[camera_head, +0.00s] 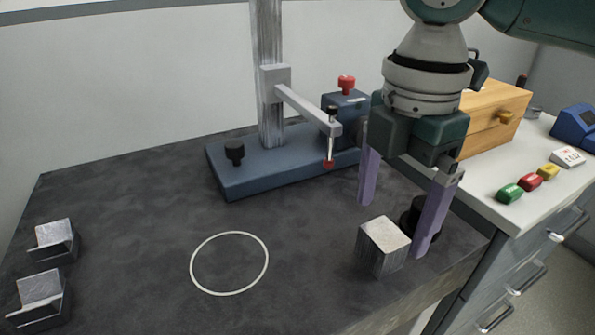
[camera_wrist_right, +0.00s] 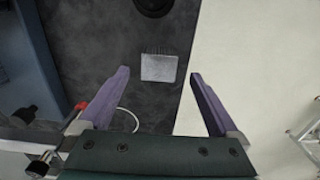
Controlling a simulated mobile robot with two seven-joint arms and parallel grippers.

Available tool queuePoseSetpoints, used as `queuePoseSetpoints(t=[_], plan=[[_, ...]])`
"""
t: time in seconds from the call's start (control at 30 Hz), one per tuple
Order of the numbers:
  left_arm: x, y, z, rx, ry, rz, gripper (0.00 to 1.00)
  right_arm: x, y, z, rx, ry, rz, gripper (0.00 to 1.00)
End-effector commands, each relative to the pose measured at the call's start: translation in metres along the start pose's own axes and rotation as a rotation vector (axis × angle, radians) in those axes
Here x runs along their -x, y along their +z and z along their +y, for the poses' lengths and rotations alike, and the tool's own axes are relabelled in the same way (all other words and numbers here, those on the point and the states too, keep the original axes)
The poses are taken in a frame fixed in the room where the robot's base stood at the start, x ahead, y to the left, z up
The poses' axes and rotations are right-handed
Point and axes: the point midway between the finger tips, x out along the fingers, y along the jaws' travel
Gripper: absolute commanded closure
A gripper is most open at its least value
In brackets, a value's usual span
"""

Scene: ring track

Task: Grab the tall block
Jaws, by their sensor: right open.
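The tall block, a grey metal block (camera_head: 378,251), stands upright near the front right edge of the dark table. In the wrist view its top (camera_wrist_right: 159,67) shows between the two fingertips, nearer the camera's far side. My right gripper (camera_head: 393,229) is open and empty, its purple fingers pointing down, just above and behind the block in the head view. Whether a finger touches the block cannot be told. My left gripper is not in view.
A black round knob (camera_head: 408,214) stands close behind the block. A blue-based stand (camera_head: 285,168) with post and clamp arm is at the back. A white ring (camera_head: 229,263) marks the table. Two metal blocks (camera_head: 52,240) sit left. The bench (camera_head: 490,190) is right.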

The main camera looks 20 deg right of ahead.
Motion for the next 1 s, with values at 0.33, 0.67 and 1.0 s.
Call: queuePoseSetpoints(t=[0.33, 0.67, 1.0], plan=[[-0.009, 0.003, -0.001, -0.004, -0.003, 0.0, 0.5, -0.048, 0.001, -0.001, -0.001, -0.001, -0.001, 0.03], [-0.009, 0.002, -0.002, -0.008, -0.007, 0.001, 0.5, -0.056, 0.001, -0.001, 0.0, 0.003, -0.001, 0.03], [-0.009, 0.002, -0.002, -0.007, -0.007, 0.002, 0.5, -0.055, 0.001, -0.001, 0.0, 0.003, -0.001, 0.41]])
